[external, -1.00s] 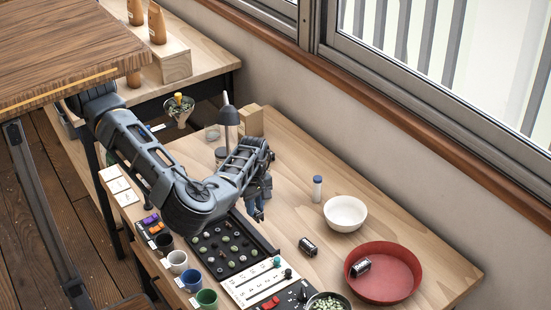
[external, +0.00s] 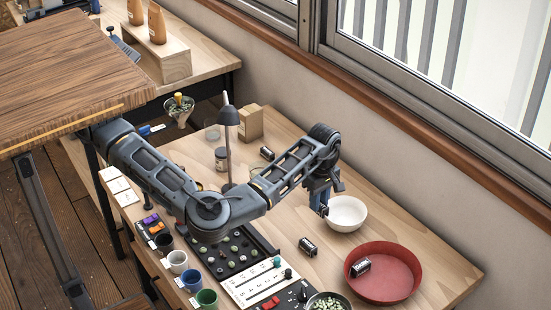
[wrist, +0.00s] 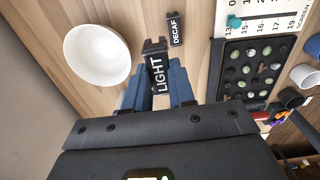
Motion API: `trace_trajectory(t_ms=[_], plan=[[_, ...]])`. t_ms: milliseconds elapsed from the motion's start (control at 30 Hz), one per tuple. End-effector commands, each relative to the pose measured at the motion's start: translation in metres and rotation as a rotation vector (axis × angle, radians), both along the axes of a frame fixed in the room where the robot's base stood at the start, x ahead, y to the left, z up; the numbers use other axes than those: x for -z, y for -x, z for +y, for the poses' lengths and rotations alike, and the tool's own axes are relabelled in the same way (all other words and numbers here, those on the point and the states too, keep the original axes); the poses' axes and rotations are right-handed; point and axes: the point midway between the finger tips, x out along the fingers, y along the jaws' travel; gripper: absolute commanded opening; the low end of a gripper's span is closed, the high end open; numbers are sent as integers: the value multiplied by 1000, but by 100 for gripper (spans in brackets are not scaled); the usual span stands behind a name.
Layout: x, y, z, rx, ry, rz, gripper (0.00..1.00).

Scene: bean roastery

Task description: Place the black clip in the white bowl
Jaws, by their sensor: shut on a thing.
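A black clip (wrist: 158,70) with a white "LIGHT" label sits between the blue fingers of my gripper (wrist: 161,86) in the wrist view. In the external view my gripper (external: 321,202) is shut on it and points down at the left edge of the white bowl (external: 348,214). The white bowl (wrist: 97,55) looks empty and lies left of the held clip in the wrist view. The clip is beside the bowl in the picture, not over its middle. Its height above the table is hard to tell.
A black clip labelled "DECAF" (external: 308,246) lies on the table in front of the bowl. Another black clip (external: 361,267) lies in the red bowl (external: 403,296). A dark lamp (external: 228,116), a tray of beans (external: 252,257) and several cups stand further left.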

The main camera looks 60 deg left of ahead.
Motion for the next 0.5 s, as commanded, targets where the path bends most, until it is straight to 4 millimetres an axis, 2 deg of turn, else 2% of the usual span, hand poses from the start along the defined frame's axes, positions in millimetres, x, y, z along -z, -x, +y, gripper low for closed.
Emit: trace_trajectory(t_ms=[33,100,200,500], plan=[[8,-13,-7,8,-4,-1,0],[6,-24,-20,15,-5,0,0],[9,-35,-35,27,-6,1,0],[28,-41,-54,35,-1,-1,0]])
